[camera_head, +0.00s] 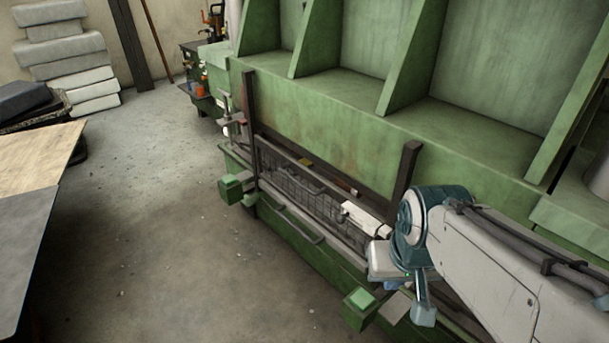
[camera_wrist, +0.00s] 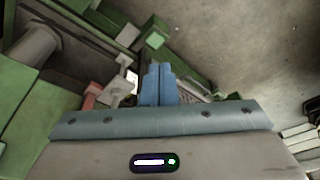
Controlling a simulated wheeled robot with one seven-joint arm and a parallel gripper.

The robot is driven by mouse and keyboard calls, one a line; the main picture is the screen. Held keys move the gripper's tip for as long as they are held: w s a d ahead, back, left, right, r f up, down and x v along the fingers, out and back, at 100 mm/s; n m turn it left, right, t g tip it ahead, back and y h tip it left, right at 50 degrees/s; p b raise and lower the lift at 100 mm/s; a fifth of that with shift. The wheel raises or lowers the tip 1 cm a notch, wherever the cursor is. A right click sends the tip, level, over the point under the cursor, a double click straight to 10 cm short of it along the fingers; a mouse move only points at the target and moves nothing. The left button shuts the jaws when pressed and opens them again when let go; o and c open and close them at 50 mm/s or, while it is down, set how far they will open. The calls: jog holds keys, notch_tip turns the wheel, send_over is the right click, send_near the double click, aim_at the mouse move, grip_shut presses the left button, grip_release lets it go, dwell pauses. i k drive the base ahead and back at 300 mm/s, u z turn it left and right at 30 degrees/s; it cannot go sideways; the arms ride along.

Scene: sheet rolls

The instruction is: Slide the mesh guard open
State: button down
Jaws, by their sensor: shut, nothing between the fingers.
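The mesh guard (camera_head: 300,190) is a dark wire panel low on the front of the green machine, between two dark uprights. A dark bar handle (camera_head: 300,228) runs along the front below it. My arm comes in from the right, its wrist by the guard's right end. My gripper shows in the wrist view as two blue fingers (camera_wrist: 159,68), shut together with nothing between them. A small patch of mesh (camera_wrist: 187,88) seems to show just right of the fingers. Whether they touch it cannot be told. My arm hides the machine's lower right front.
Green blocks (camera_head: 237,188) and (camera_head: 360,308) jut from the machine's front. A dark post (camera_head: 404,168) stands near my wrist. A table (camera_head: 35,180) stands at the left, and pale stacked slabs (camera_head: 70,60) lie behind it. The floor between is clear.

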aim_at(372, 219)
jog(key=k, duration=0.55)
jog(key=z, duration=0.1)
jog(key=i, duration=1.45)
jog(key=u, duration=0.75)
